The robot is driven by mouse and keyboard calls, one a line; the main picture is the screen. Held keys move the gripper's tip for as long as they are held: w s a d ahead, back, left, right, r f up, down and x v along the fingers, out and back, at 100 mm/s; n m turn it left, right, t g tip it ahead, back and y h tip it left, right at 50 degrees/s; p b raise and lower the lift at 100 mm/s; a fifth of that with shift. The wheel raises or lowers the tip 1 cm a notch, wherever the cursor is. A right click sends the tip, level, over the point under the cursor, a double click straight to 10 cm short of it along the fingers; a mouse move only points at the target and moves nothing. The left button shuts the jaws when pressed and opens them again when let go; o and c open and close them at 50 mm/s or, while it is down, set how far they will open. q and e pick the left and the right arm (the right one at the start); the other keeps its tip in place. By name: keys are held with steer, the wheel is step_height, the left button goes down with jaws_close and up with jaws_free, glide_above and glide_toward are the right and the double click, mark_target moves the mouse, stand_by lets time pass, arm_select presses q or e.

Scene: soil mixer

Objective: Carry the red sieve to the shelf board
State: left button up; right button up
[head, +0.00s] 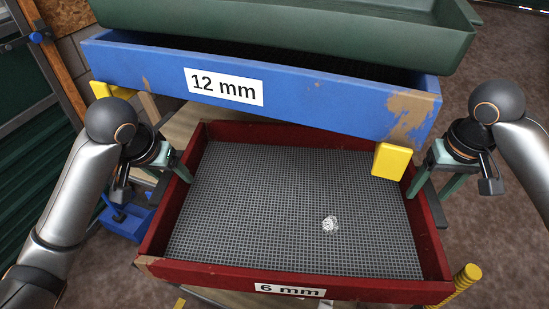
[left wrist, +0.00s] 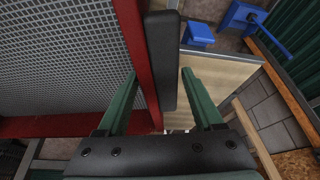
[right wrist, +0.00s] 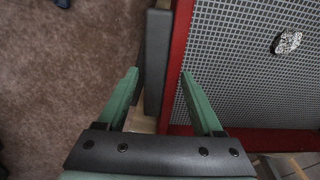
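The red sieve (head: 300,275), labelled 6 mm, has a grey mesh floor and black side handles. It sits below the blue sieve. My left gripper (head: 149,183) is open at its left side; in the left wrist view the fingers straddle the black handle (left wrist: 161,60) and the red wall, with a gap on the outer side. My right gripper (head: 432,188) is open at the right side, its fingers either side of the other handle (right wrist: 156,65) and wall. I cannot tell which surface is the shelf board; a pale wooden board (left wrist: 215,70) shows beside the sieve.
The blue sieve (head: 300,98), labelled 12 mm, overhangs the red sieve's rear, with a green tray (head: 300,35) above. A yellow block (head: 391,161) is near the right rear corner. A crumpled silvery lump (head: 330,223) lies on the mesh. A yellow post (head: 467,280) stands front right.

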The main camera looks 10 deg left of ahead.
arm_select(q)
steer(key=shift+o, duration=0.9)
arm_select(e)
steer(key=shift+o, duration=0.9)
arm_select(q)
steer(key=shift+r, duration=0.15)
arm_select(e)
steer(key=shift+a, duration=0.1)
arm_select(q)
steer(key=shift+r, duration=0.3)
steer(key=v, duration=1.1)
steer(key=shift+s, duration=0.25)
arm_select(e)
step_height(320, 180, up, 12)
steer(key=s, duration=0.1)
steer(key=shift+s, duration=0.25)
arm_select(q)
steer(key=shift+s, duration=0.1)
arm_select(e)
steer(key=shift+s+f, duration=0.1)
